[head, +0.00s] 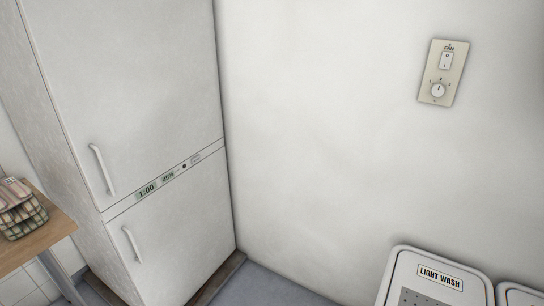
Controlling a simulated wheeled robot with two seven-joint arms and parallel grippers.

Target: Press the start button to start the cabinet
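A tall white cabinet (130,90) stands at the left against the wall, with an upper and a lower door, each with a white handle. A narrow control strip (165,180) runs between the doors. It carries a display reading 1:00 (147,190), a second small display (168,176) that seems to read 45%, a small round dark button (184,166) and a small marking right of it. I cannot tell from its label whether the round button is the start button. Both doors look shut. Neither of my grippers is in view.
A beige wall plate (443,72) marked FAN has a switch and a knob. A bin labelled LIGHT WASH (402,263) stands at the lower right, beside another bin (517,295). Some floor (268,290) is clear.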

